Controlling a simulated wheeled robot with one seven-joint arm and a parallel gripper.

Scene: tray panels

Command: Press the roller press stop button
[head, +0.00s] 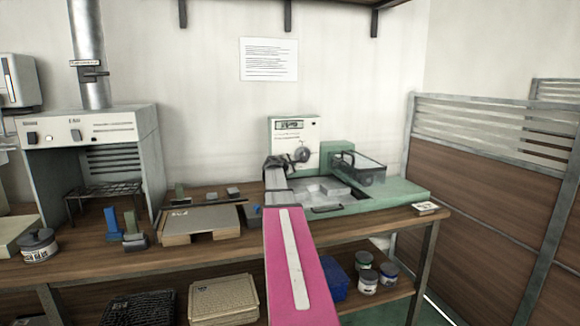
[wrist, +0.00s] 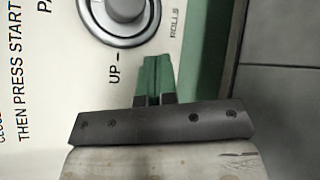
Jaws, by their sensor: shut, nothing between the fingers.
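The roller press shows in the head view, with a white upright control panel (head: 305,130) above a green bed (head: 395,192). A grey round knob (head: 302,154) sits low on the panel. In the wrist view the panel face (wrist: 55,60) fills the upper left, with a large grey knob (wrist: 125,8) in a ring and the words "THEN PRESS START", "UP" and "ROLLS". My gripper (wrist: 154,98) is shut and empty, its tips below the knob in that picture. I cannot tell whether they touch anything. I cannot make out a stop button; my arm hides part of the panel's lower left.
A clear guard (head: 358,168) stands on the press bed. Boards (head: 200,225) and small blocks lie on the bench to the left, beside a fume hood (head: 85,130). A small stack of cards (head: 427,208) lies at the bench's right end. A wood-panelled partition (head: 480,180) stands right.

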